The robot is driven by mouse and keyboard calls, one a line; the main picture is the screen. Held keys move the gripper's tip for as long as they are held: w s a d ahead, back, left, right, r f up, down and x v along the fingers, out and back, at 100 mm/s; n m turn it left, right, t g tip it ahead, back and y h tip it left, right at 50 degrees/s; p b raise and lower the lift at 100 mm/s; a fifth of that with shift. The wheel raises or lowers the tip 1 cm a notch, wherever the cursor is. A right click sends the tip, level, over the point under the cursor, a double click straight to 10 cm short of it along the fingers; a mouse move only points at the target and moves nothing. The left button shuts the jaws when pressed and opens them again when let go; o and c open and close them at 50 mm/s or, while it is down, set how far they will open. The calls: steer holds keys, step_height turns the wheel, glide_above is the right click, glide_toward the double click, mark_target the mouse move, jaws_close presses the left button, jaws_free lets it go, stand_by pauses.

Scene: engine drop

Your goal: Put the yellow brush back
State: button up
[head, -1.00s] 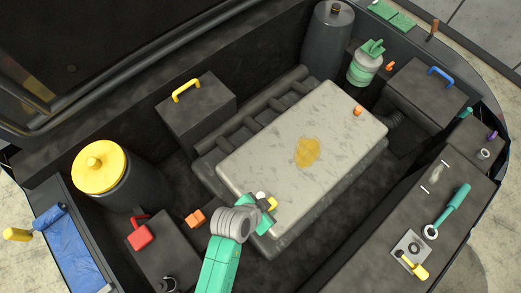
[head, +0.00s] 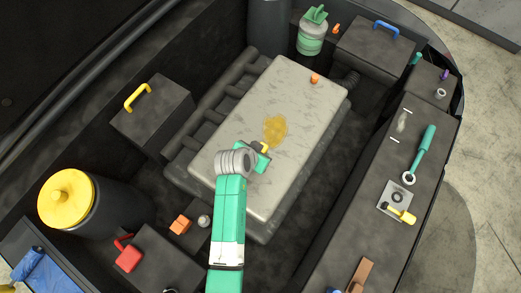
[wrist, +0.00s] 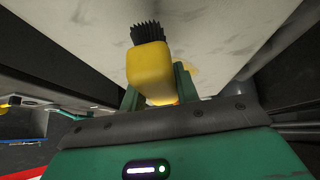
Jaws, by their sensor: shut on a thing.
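The yellow brush (wrist: 148,70), a yellow block-like handle with black bristles, is between the green fingers of my gripper (wrist: 160,85) in the wrist view. The gripper is shut on it, with the bristles pointing up in that picture. In the head view, my gripper (head: 262,158) is over the pale grey engine cover (head: 300,95), near its lower middle. Only a small yellow bit of the brush (head: 265,147) shows there. The gap between brush and cover cannot be judged. A yellow-brown stain (head: 275,129) marks the cover just beyond the gripper.
A yellow-handled tool (head: 402,215) lies on a grey plate (head: 386,197) on the right ledge, near a green-handled tool (head: 424,145). A yellow-lidded dark drum (head: 68,198) stands at left. An orange cap (head: 315,79) sits on the cover's far end.

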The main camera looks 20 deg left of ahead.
steer(key=shift+w+a+f, duration=0.15)
steer(key=shift+w+f, duration=0.05)
steer(key=shift+w, duration=0.7)
steer(key=shift+w+f+b, duration=0.2)
steer(key=shift+f+b, duration=0.1)
steer(key=shift+f, duration=0.9)
steer(key=shift+s+f, duration=0.2)
steer(key=shift+f, duration=0.1)
steer(key=shift+w, duration=0.15)
steer(key=shift+f, duration=0.2)
steer(key=o, duration=1)
steer(key=shift+b, duration=0.3)
